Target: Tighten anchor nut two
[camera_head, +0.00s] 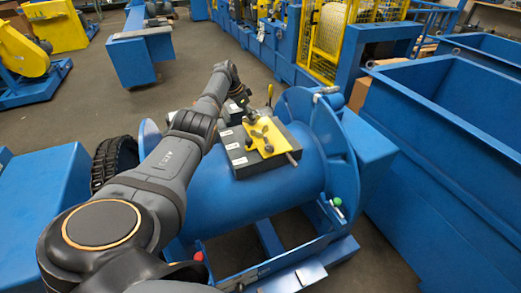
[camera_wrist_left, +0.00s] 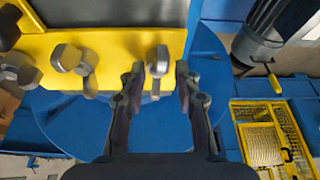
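A yellow plate (camera_head: 258,148) with several metal nuts or bolts lies on a dark block on top of a blue drum. In the left wrist view the yellow plate (camera_wrist_left: 118,45) runs across the top. A silver nut (camera_wrist_left: 157,62) on it sits between and just beyond the fingertips of my left gripper (camera_wrist_left: 160,72), which is open. Another silver nut (camera_wrist_left: 67,57) sits further left. No label shows which one is anchor nut two. In the head view my left gripper (camera_head: 240,97) is small and dark, behind the plate. My right gripper is not in view.
The blue drum (camera_head: 215,195) has a large round flange (camera_head: 335,150) at its right. Levers with a red knob (camera_head: 198,256) and a green knob (camera_head: 337,201) stand low in front. A blue bin (camera_head: 430,150) is at the right. Open floor (camera_head: 95,100) lies behind at the left.

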